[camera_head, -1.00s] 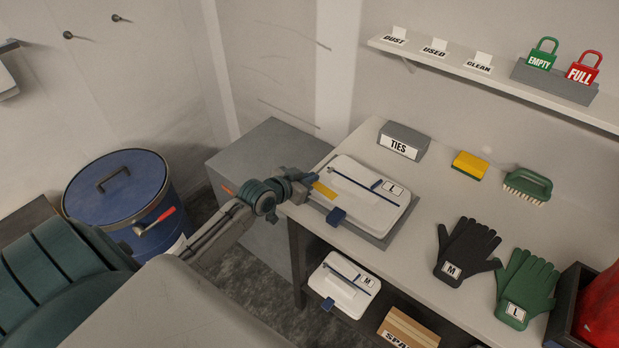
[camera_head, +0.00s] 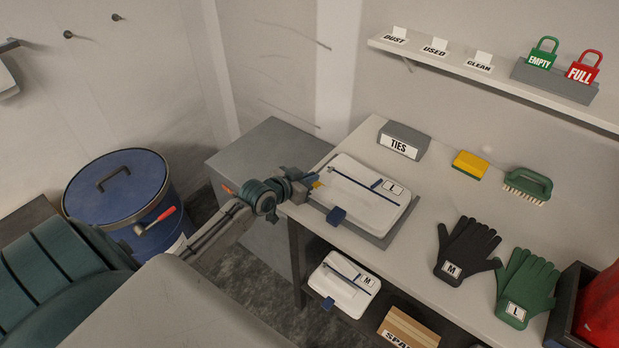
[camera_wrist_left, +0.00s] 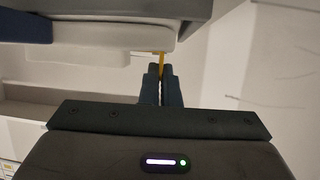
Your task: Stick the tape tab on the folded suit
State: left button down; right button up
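The folded suit (camera_head: 368,205) is a white flat bundle with a dark blue strip and an "L" label, on a grey board (camera_head: 383,238) at the bench's left end. My left gripper (camera_head: 308,183) is at the suit's left edge. In the left wrist view its fingers (camera_wrist_left: 161,84) are closed on the thin yellow tape tab (camera_wrist_left: 162,60), seen edge-on and reaching the pale suit edge (camera_wrist_left: 100,38). I cannot tell if it touches. Only a bit of yellow tab (camera_head: 317,184) shows in the head view. My right gripper is out of view.
A grey "TIES" box (camera_head: 403,140), yellow sponge (camera_head: 470,165), green brush (camera_head: 528,184) and gloves (camera_head: 467,250) lie on the bench. A blue drum (camera_head: 118,190) stands at left.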

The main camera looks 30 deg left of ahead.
pick_arm(q)
jog(key=c, duration=1.6)
grip_release()
jog(key=shift+f, duration=0.15)
jog(key=shift+v, duration=5.4)
